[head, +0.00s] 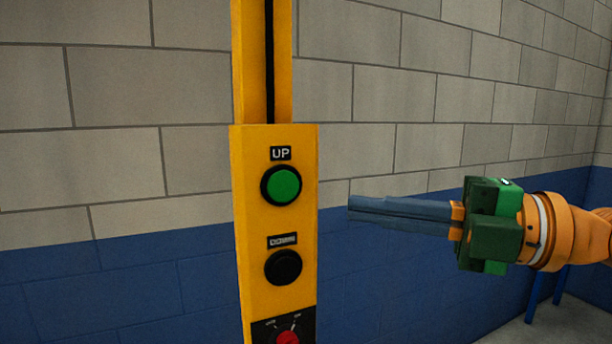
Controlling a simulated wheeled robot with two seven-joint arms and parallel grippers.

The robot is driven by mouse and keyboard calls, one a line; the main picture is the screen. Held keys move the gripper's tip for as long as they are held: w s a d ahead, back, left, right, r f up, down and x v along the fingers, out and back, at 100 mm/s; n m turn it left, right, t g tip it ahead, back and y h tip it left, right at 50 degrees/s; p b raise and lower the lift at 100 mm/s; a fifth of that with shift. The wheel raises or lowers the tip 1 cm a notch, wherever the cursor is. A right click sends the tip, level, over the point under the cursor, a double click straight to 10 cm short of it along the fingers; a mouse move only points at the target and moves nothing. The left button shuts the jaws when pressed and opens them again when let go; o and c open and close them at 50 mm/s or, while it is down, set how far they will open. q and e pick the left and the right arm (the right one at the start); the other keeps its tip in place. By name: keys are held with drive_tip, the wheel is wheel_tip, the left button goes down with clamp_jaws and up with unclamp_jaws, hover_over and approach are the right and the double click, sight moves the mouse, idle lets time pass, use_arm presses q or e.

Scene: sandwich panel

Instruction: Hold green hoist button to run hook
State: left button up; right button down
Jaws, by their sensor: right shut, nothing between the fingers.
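The green hoist button (285,185) is round with a black ring, under an UP label, on the yellow control panel (248,225). My right gripper (352,208) comes in from the right, with its long grey fingers closed together and pointing left. In the picture the fingertips are to the right of the green button and a little lower, with a gap between them. Nothing is held. The hook is not in view. My left gripper is not in view.
A black button (283,267) under a DOWN label sits below the green one. A red knob (287,338) on a dark plate is at the bottom edge. A yellow post (249,60) with a dark slot rises above the panel. A block wall stands behind.

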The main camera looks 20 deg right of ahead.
sight(277, 189)
drive_tip(key=w+a+p, duration=0.1)
drive_tip(key=w+p, duration=0.1)
drive_tip(key=w+a+p, duration=0.2)
drive_tip(key=w, duration=0.1)
drive_tip(key=w+a+p, duration=0.1)
drive_tip(key=w+p, duration=0.1)
drive_tip(key=shift+w+a+r, duration=0.25)
drive_tip(key=shift+a, duration=0.05)
drive_tip(key=shift+w+f, duration=0.2)
drive_tip(key=shift+w, duration=0.15)
